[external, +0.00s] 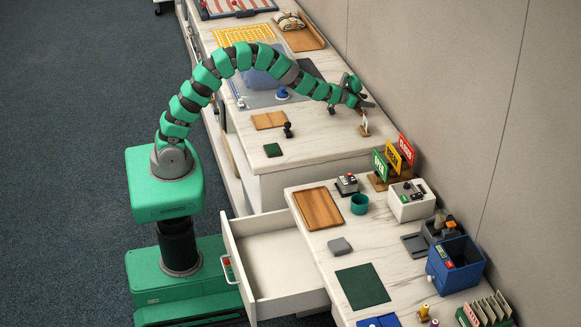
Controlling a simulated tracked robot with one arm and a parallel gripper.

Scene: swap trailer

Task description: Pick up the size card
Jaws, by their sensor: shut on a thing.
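My gripper (364,106) is at the end of the green segmented arm, over the back right of the far counter near the wall. It is shut on a small pale upright piece, which appears to be the size card (364,119). The card is small in this view and its print cannot be read. A small brown wooden base (364,131) is right under it. I cannot tell whether the card still touches this base. The fingertips partly cover the card's top.
The far counter holds a wooden board (269,120), a black stamp (288,130) and a green pad (272,150). On the near counter are a wooden tray (318,208), coloured signs (393,157) and a blue bin (455,264). A drawer (275,262) stands open. The wall is close behind.

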